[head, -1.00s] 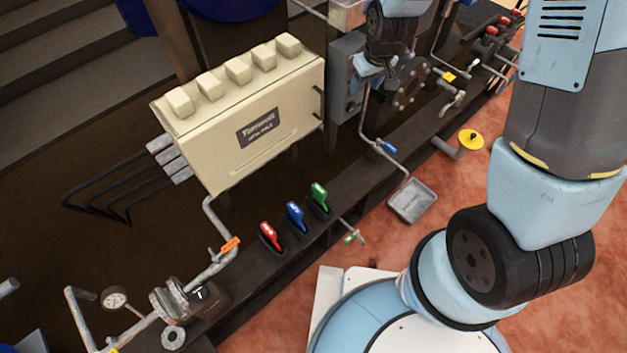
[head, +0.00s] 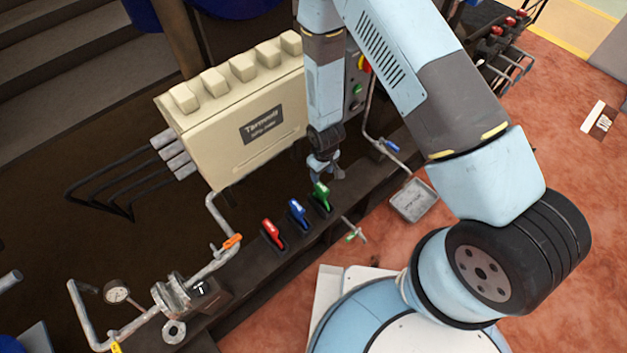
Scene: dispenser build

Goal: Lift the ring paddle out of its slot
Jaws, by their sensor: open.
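My gripper (head: 327,176) is open, pointing down just behind the green handle (head: 321,193) on the dark bench; I cannot tell whether it touches it. A blue handle (head: 298,211) and a red handle (head: 272,233) stand in dark slots to its left. At the lower left, a grey ring with a hole (head: 174,331) shows by a pipe flange (head: 172,296), well away from my gripper. A dark block with a white T mark (head: 203,289) is beside the flange. I cannot tell for sure which piece is the ring paddle.
A cream cabinet (head: 235,155) stands left of my gripper. A pipe with an orange valve lever (head: 232,241) runs below it. A small green-handled tap (head: 353,236) juts from the bench front.

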